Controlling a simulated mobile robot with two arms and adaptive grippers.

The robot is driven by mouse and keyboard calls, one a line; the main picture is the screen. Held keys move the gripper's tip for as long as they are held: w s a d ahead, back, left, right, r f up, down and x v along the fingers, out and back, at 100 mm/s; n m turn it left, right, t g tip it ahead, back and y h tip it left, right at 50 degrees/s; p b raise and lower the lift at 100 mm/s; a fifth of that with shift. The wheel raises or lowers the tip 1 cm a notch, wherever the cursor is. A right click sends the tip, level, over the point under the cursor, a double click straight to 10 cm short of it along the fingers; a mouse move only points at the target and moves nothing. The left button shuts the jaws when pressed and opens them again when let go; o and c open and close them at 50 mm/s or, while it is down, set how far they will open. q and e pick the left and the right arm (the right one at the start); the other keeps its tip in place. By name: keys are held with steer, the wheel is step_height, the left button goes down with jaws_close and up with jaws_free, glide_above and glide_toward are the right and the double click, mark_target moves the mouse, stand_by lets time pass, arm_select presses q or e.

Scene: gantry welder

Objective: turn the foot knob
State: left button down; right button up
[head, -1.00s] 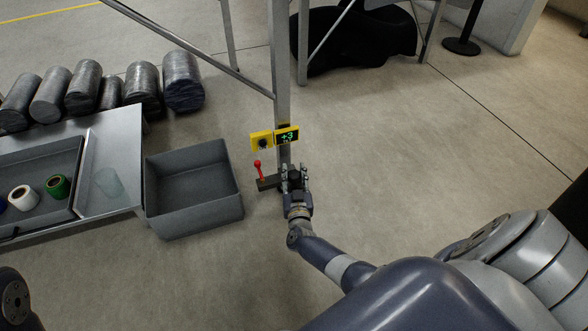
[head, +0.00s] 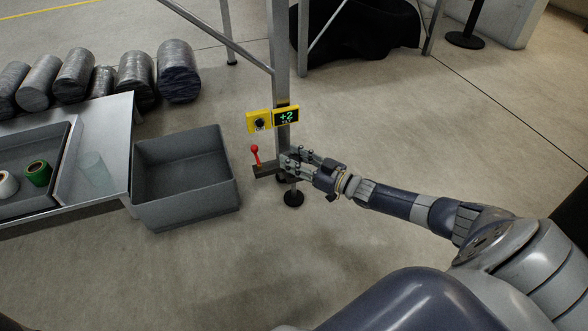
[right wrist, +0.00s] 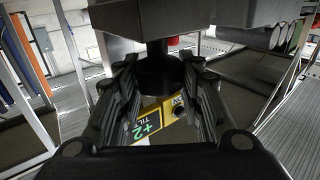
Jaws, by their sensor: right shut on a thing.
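The foot knob (right wrist: 160,76) is a dark round knob under a dark block in the right wrist view. My right gripper (right wrist: 162,88) is shut on it, with one finger on each side. In the head view my right gripper (head: 290,160) reaches in from the right at the lower end of the grey metal leg (head: 280,60), and its fingers hide the knob. The yellow-framed display (head: 286,116) on the leg reads +2, with TILT in the right wrist view (right wrist: 150,126). My left gripper is not in view.
A red-handled lever (head: 255,155) on a dark bracket stands left of my right gripper. A yellow switch box (head: 258,122) is beside the display. A round foot (head: 293,198) rests on the floor below. A grey bin (head: 143,195) stands left. Floor at right is mostly clear.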

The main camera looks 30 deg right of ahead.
mark_target(293, 158)
steer(key=n+g+y+b, duration=0.1)
steer(key=y+b, duration=0.1)
steer(key=n+g+y+b, duration=0.1)
steer(key=b, duration=0.1)
steer(key=shift+w+d+f+n+y, duration=0.1)
steer(key=shift+w+f+n+y, duration=0.05)
steer(key=shift+f+n+y, duration=0.25)
steer(key=shift+r+n+g+y+b, duration=0.3)
steer(key=shift+n+g+y+b, duration=0.65)
steer(key=shift+y, duration=0.25)
steer(key=shift+r+n+g+y, duration=0.1)
steer(key=shift+n+g+y, duration=0.5)
steer(key=shift+g, duration=0.25)
steer(key=shift+r+n+g+y+b, duration=0.1)
steer(key=shift+n+g+y+b, duration=0.3)
steer(key=shift+n+g+y, duration=0.4)
steer(key=o, duration=1.1)
steer(key=shift+a, duration=0.2)
steer(key=shift+c, duration=0.2)
steer(key=shift+d, duration=0.1)
step_height(293, 158, up, 10)
